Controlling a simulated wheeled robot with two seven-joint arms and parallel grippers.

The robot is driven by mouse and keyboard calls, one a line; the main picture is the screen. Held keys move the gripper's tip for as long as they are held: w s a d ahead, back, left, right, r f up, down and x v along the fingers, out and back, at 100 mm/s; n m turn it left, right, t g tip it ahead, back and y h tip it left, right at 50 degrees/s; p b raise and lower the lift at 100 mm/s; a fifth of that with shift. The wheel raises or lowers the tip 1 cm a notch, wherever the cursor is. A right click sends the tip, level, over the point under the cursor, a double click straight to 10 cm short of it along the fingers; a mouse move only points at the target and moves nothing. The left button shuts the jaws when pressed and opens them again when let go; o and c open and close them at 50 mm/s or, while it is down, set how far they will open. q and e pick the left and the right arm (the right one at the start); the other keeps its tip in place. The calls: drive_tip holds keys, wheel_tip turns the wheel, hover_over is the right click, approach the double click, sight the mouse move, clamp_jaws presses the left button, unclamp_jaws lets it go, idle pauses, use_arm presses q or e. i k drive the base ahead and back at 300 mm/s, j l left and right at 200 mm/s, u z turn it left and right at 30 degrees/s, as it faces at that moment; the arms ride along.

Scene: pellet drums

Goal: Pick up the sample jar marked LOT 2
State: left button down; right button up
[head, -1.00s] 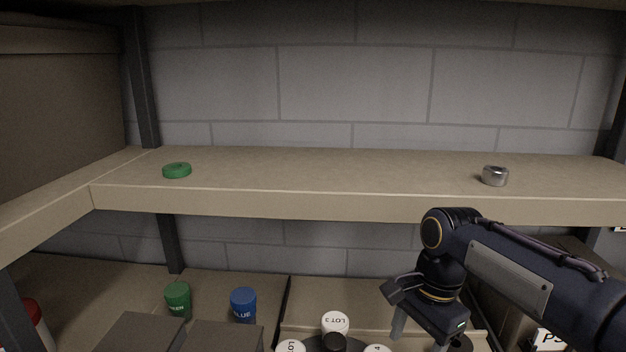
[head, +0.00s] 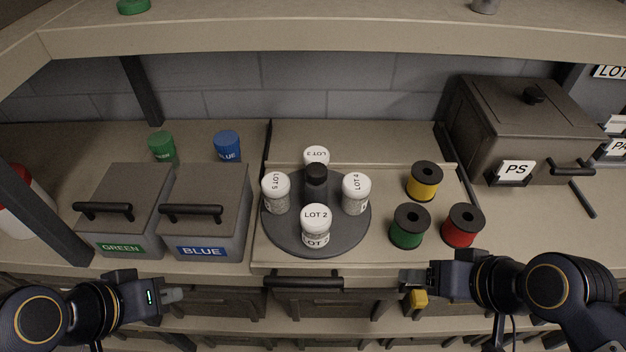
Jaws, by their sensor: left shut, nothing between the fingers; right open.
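The sample jar marked LOT 2 (head: 316,238) stands upright at the front of a dark round turntable (head: 285,240), with a white lid and a label facing me. Three similar jars share the turntable: LOT 5 (head: 277,198) at left, LOT 4 (head: 355,198) at right and one at the back (head: 316,157), partly hidden by the black centre knob (head: 316,178). My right gripper (head: 410,287) is open and empty, right of and nearer than the jar.
Green (head: 125,243) and blue (head: 205,240) lidded boxes stand left of the turntable. Yellow (head: 424,182), green (head: 409,228) and red (head: 462,228) spools stand to its right. A PS bin (head: 530,125) is further right. A shelf (head: 330,38) overhangs the back. A small yellow piece (head: 419,299) shows by my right gripper.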

sight(316, 218)
drive_tip(key=i+j+z, duration=0.1)
drive_tip(key=j+z, duration=0.2)
drive_tip(key=j, duration=1.4)
